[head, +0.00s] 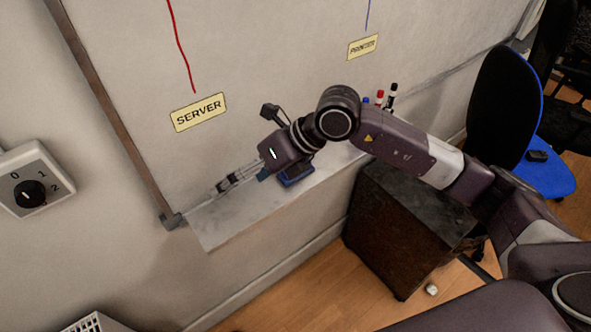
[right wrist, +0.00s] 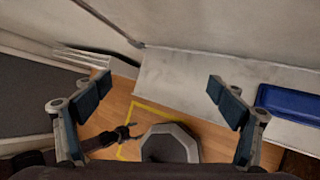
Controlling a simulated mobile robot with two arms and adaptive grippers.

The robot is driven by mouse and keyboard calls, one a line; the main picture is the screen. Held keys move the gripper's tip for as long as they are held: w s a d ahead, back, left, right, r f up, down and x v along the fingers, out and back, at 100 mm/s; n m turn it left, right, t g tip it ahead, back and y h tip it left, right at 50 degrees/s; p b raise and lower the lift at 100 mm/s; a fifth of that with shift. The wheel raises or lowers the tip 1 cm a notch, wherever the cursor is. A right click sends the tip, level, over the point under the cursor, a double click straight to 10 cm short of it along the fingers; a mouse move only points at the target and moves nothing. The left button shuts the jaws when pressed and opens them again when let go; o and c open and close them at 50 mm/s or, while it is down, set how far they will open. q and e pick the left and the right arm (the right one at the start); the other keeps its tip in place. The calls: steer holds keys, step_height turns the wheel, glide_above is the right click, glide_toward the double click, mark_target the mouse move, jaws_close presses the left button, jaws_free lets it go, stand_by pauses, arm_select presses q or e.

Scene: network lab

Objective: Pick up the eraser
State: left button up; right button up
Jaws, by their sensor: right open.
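The eraser (head: 297,177) is a blue block lying on the whiteboard's pale tray (head: 232,215). In the head view it is partly hidden by my right wrist. In the right wrist view the eraser (right wrist: 290,103) is at the right edge, outside the right-hand finger and cut off by the frame. My right gripper (head: 222,186) reaches left over the tray, past the eraser. Its fingers (right wrist: 160,90) are spread and nothing is between them. My left gripper does not show in the head view.
Markers (head: 380,97) stand farther right along the tray. A dark cabinet (head: 395,225) stands below it, and a blue chair (head: 515,120) is at the right. The whiteboard (head: 250,60) rises behind the tray. A rotary switch box (head: 32,178) is on the left wall.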

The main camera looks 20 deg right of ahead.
steer(key=w+d+h, duration=0.1)
steer(key=d+h, duration=0.1)
steer(key=d, duration=0.3)
steer(key=w+d+f+m+h, duration=0.1)
steer(key=w+d+h, duration=0.1)
steer(key=d, duration=0.3)
steer(key=w+d+f+t+h, duration=0.1)
steer(key=w+d+h, duration=0.1)
steer(key=d, duration=0.3)
steer(key=shift+w+d+h, duration=0.25)
steer(key=shift+h, duration=0.05)
steer(key=p+x, duration=0.1)
steer(key=x, duration=0.2)
steer(key=p+x, duration=0.2)
steer(key=x, duration=0.1)
steer(key=shift+w+a+f, duration=0.15)
steer(key=shift+w+a, duration=0.1)
steer(key=shift+w, duration=0.05)
steer(key=shift+w+f, duration=0.1)
steer(key=shift+f, duration=0.2)
steer(key=shift+c, duration=0.5)
steer(key=c, duration=1.1)
steer(key=shift+r, duration=0.15)
steer(key=shift+c, duration=0.2)
